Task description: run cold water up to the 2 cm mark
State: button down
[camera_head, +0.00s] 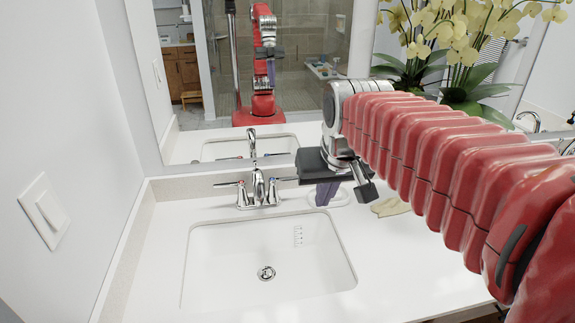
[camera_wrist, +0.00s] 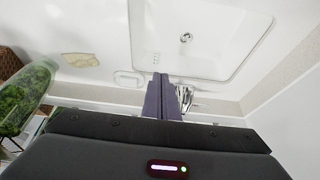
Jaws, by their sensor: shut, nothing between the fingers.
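The white sink basin (camera_head: 212,262) is set in the counter, with a small marked scale (camera_head: 298,236) on its back wall and a chrome drain (camera_head: 266,273) in its floor. I see no water in it. The chrome faucet (camera_head: 258,185) stands behind the basin with a left lever handle (camera_head: 229,184) and a right lever handle (camera_head: 285,179). My gripper (camera_head: 326,194) is shut and empty, just right of the right handle, behind the basin's back right corner. In the wrist view its purple fingers (camera_wrist: 163,96) are together and partly hide the faucet (camera_wrist: 202,103).
Orchids (camera_head: 452,50) stand farther right. A mirror (camera_head: 180,95) rises behind the faucet and a wall is on the left. The counter in front is clear.

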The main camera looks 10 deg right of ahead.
jog(key=w, duration=1.7)
jog(key=g, duration=0.1)
send_over(284, 180)
jog(key=s+d, duration=0.1)
jog(key=d, duration=0.3)
notch_tip(284, 180, down, 7)
jog(key=shift+s+a+m, duration=0.1)
jog(key=shift+a+m, duration=0.15)
jog(key=shift+m, duration=0.05)
jog(key=x, duration=1)
jog(key=shift+d, duration=0.1)
jog(key=shift+s, duration=0.1)
